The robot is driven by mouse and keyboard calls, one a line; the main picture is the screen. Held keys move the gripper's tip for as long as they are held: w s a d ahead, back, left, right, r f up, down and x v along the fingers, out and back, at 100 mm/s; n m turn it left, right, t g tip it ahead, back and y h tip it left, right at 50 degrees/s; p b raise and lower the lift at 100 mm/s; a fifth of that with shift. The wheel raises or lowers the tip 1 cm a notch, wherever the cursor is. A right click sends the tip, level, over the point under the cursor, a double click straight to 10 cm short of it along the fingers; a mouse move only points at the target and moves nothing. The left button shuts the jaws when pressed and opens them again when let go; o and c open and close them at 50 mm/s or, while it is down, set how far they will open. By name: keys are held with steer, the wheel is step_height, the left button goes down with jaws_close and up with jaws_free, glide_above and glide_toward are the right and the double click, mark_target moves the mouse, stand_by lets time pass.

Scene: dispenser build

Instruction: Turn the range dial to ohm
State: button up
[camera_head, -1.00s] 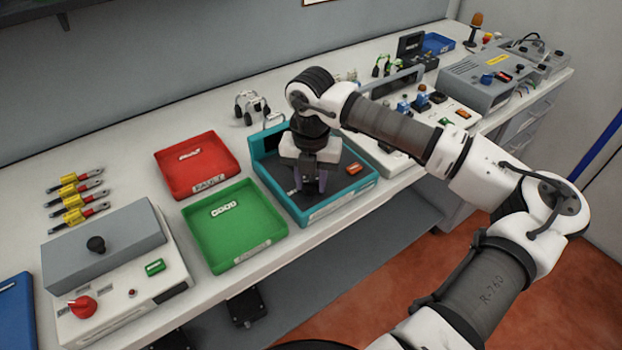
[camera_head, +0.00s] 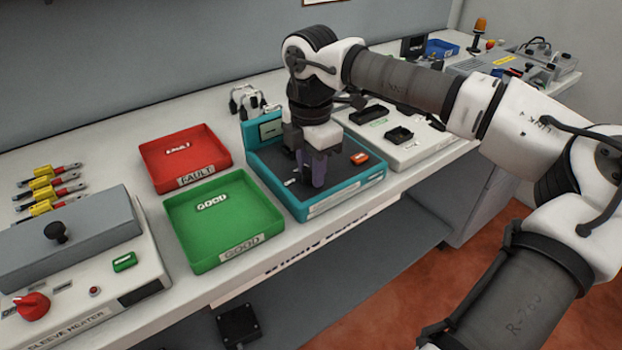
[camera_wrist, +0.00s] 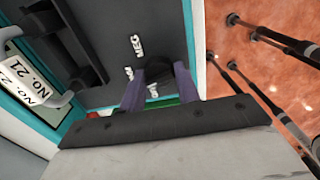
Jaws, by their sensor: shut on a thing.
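The teal-rimmed meter (camera_head: 345,197) stands on the bench with its dark grey panel facing up. Its upright display part (camera_head: 268,130) is at the back left. My gripper (camera_head: 312,180) points down over the panel, its purple fingers low on it. In the wrist view the fingers (camera_wrist: 158,92) are closed around a dark knob, the range dial (camera_wrist: 158,70). White lettering, including "NEG", shows on the panel beyond it. The dial's pointer and its ohm mark cannot be made out. In the head view the fingers hide the dial.
A green tray (camera_head: 255,238) and a red tray (camera_head: 222,160) lie left of the meter. An orange button (camera_head: 359,158) is on the panel's right. A white box with black sockets (camera_head: 440,146) stands close at right. The sleeve heater (camera_head: 150,260) is at far left.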

steer(key=shift+m+b, duration=1)
steer(key=shift+m, duration=0.2)
steer(key=o, duration=1)
steer(key=shift+c, duration=0.2)
step_height(320, 180, up, 14)
steer(key=shift+f, duration=0.1)
